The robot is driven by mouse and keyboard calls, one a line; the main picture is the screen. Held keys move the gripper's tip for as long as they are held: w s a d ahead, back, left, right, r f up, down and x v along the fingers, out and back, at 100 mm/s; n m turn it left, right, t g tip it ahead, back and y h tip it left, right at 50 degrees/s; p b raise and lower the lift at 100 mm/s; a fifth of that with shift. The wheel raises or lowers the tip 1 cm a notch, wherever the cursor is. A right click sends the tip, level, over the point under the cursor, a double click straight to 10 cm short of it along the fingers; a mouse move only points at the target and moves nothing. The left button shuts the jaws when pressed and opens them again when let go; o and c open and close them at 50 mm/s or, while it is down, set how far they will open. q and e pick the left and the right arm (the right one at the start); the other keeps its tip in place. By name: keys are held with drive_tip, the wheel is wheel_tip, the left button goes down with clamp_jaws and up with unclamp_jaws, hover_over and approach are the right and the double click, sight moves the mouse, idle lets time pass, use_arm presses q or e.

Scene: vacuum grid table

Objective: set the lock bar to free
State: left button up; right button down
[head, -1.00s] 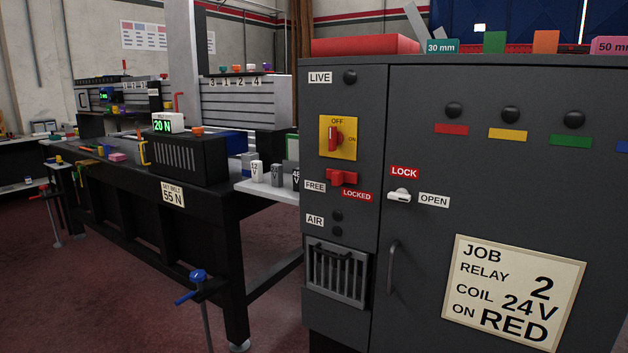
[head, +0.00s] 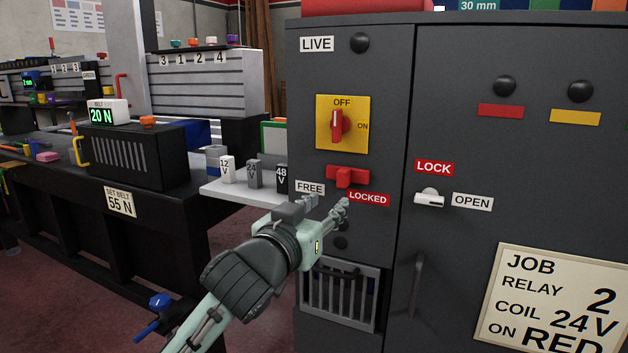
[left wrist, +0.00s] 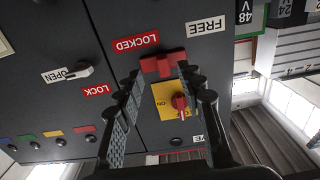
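The red lock bar (head: 347,175) sits on the dark cabinet front below the yellow switch plate. The white FREE label (head: 310,188) is at its lower left, and the red LOCKED label (head: 369,199) at its lower right. My left gripper (head: 327,203) is in front of the panel, just below the bar in the head view. In the left wrist view, which is upside down, its fingers (left wrist: 160,72) are spread and the lock bar (left wrist: 162,66) shows between their tips. I see no grip on it. My right gripper is not in view.
Above is the red OFF/ON switch (head: 338,124). To the right are the white LOCK/OPEN latch (head: 429,198) and a door handle (head: 415,285). A vented grille (head: 340,295) is below. Labelled voltage blocks (head: 254,174) stand on a white shelf at the left.

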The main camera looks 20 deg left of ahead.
sight(341, 182)
use_arm(q)
drive_tip(key=w, duration=0.2)
drive_tip(key=w+r, duration=0.1)
drive_tip(key=w, duration=0.4)
drive_tip(key=shift+w+r, duration=0.2)
drive_tip(key=shift+w, duration=0.1)
clamp_jaws()
